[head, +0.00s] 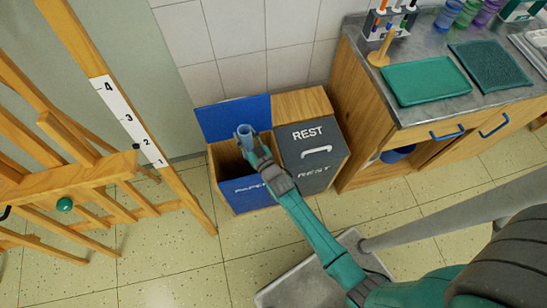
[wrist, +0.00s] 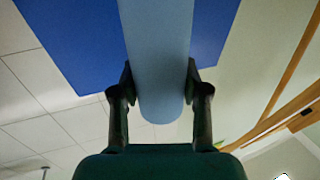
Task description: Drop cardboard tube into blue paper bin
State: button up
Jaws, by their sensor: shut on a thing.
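A light blue tube (head: 245,135) is held in my gripper (head: 254,149). In the head view it shows over the opening of the blue paper bin (head: 247,194), whose lid (head: 228,119) stands open at the back. In the wrist view the tube (wrist: 157,60) lies between the two fingers of my gripper (wrist: 159,90), which press on its sides near one end. The blue lid (wrist: 80,45) shows behind it. My arm covers part of the bin's front and its lettering. The height of the tube above the rim is hard to tell.
A closed grey bin marked REST (head: 312,160) stands directly right of the paper bin. A wooden cabinet with a metal top (head: 425,108) holds green trays at the right.

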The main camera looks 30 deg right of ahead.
jog(key=shift+f, duration=0.3)
jog(key=o, duration=0.8)
jog(key=shift+o, duration=0.2)
jog(key=s, duration=1.2)
jog(key=shift+s, duration=0.1)
